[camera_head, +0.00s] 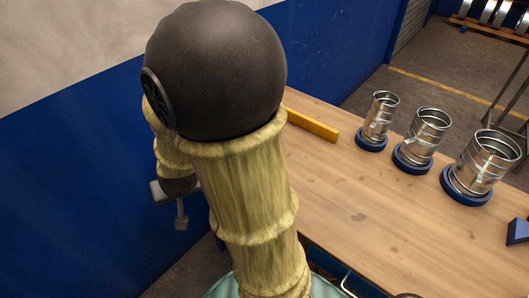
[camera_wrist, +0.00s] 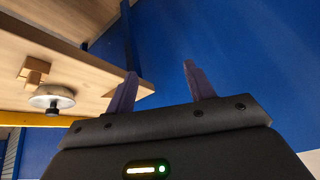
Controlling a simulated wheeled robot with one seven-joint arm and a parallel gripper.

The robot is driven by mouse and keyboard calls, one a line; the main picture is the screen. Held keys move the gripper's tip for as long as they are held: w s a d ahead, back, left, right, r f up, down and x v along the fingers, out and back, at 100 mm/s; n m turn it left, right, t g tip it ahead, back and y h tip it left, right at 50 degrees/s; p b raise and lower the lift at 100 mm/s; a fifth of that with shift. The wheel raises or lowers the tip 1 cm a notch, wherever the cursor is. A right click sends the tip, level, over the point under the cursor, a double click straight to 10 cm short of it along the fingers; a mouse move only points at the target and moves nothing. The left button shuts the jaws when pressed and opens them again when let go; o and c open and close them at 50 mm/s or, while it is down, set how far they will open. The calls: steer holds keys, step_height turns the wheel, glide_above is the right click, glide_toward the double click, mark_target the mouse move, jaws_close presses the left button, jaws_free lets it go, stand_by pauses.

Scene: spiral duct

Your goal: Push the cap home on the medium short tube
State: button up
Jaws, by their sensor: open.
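Three short metal tubes stand upright in blue ring-shaped bases in a row on the right of the wooden table in the head view. They grow in width from left to right. The medium tube (camera_head: 427,132) is the middle one, in its blue base (camera_head: 412,160). I cannot make out a separate cap on it. My gripper (camera_wrist: 158,82) is open and empty in the wrist view, its two fingers apart against a blue wall. In the head view its end shows small at the left, behind my arm, away from the tubes.
A smaller tube (camera_head: 380,115) and a larger tube (camera_head: 485,160) flank the medium one. A yellow bar (camera_head: 312,125) lies at the table's back left. A blue block (camera_head: 518,231) is at the right edge. The wooden tabletop (camera_head: 345,190) is clear in the middle. The blue wall (camera_head: 60,190) is at the left.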

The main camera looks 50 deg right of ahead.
steer(key=w+d+f+m+t+h+b, duration=0.1)
steer(key=w+d+f+m+h, duration=0.15)
steer(key=d, duration=0.35)
steer(key=s+d+r+m+g+h+b, duration=0.1)
steer(key=s+d+m+h, duration=0.3)
steer(key=d, duration=1.1)
steer(key=m+g+h+b, duration=0.1)
steer(key=m+h, duration=0.2)
steer(key=h, duration=0.2)
steer(key=shift+r+m+h, duration=0.2)
steer(key=shift+m+h, duration=0.15)
steer(key=shift+d+r, duration=0.1)
steer(key=p+x, duration=0.2)
steer(key=x, duration=0.4)
steer(key=p+x, duration=0.3)
steer(key=x, duration=0.3)
steer(key=shift+f, duration=0.25)
